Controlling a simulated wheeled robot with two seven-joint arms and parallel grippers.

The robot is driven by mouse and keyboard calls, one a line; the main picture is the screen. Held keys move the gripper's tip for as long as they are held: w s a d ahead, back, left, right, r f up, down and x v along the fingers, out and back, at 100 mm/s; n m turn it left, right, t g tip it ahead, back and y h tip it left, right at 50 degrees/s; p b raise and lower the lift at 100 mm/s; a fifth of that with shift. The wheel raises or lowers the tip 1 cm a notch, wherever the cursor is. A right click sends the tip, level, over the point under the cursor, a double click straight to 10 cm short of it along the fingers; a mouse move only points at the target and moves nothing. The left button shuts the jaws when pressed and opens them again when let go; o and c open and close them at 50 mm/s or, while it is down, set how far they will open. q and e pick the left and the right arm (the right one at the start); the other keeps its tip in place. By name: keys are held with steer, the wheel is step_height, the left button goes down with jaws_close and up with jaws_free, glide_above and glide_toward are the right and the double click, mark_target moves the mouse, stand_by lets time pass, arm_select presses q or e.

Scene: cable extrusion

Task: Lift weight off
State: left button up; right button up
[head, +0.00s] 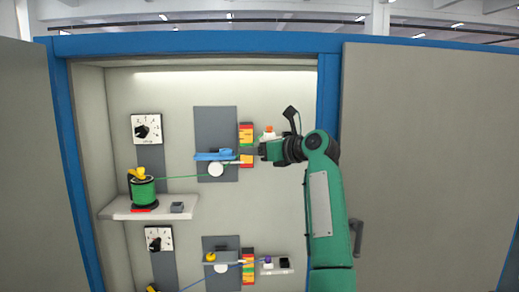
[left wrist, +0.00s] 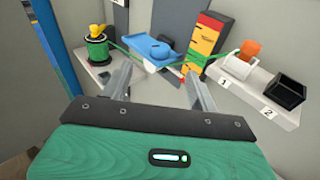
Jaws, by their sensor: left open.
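In the head view the left gripper (head: 252,151) reaches in from the right, close to the platform's right end. Contact cannot be told. My right gripper is out of view.
A coloured scale (left wrist: 205,42) stands right of the platform. A shelf (left wrist: 268,98) holds white box 1 (left wrist: 236,68) with an orange piece (left wrist: 250,50), and black box 2 (left wrist: 284,90). A green cable spool (head: 143,190) stands left. A cabinet door (head: 430,170) is at the right.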

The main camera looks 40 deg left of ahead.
mark_target(226, 149)
arm_select(q)
steer(key=shift+h, duration=0.3)
steer(key=p+x, duration=0.6)
steer(key=x, duration=0.7)
steer(key=shift+w, duration=0.1)
steer(key=shift+a+f, duration=0.15)
steer(key=shift+a, duration=0.1)
